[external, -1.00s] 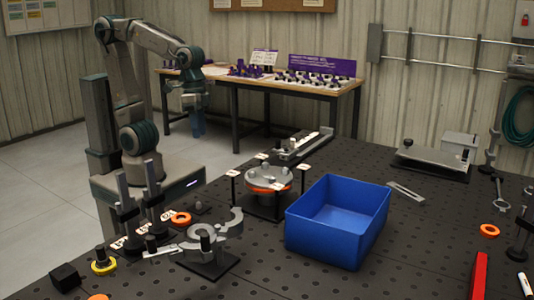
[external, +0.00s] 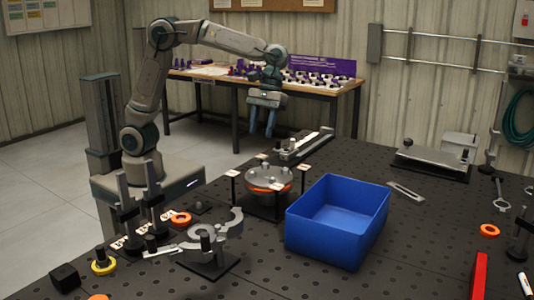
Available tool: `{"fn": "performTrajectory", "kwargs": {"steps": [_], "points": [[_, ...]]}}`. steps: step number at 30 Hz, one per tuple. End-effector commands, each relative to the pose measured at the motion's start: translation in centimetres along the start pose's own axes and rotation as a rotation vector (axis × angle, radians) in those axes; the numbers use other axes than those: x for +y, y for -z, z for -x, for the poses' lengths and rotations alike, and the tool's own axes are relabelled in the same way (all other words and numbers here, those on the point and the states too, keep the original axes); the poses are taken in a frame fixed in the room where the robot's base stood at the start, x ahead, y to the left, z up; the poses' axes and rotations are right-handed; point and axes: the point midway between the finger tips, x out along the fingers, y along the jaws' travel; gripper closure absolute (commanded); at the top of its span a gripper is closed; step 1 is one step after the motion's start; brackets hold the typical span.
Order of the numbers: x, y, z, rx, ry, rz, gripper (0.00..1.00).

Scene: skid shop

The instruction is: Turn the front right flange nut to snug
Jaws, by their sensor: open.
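The flange assembly (external: 268,178) is a round grey disc with an orange ring under it, on a dark stand on the black perforated table. Several small nuts or bolt heads show on its top, with small white tags on posts around it. Which one is the front right nut is too small to tell. My gripper (external: 261,133) hangs fingers down, above and behind the flange in the picture, clear of it. Its two fingers are apart with nothing between them.
A blue bin (external: 337,222) stands right of the flange, close by. A grey clamp (external: 213,245) sits in front, and dark upright tools (external: 128,205) stand at left. A long grey fixture (external: 303,147) lies behind the flange. Orange rings (external: 489,230) and a red bar (external: 479,275) are at right.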

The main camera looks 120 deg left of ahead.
Motion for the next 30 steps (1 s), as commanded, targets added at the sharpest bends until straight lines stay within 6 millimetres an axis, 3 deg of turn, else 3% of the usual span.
{"fn": "performTrajectory", "kwargs": {"steps": [9, 15, 21, 30], "points": [[-0.1, -0.1, -6.8, -0.001, 0.005, -0.001, 0.58], [-0.1, -0.1, -10.1, 0.0, 0.003, -0.003, 0.58], [-0.1, -0.1, -11.6, 0.001, 0.001, -0.003, 0.58], [-0.1, -0.1, -11.8, 0.001, 0.0, -0.004, 0.58]]}}
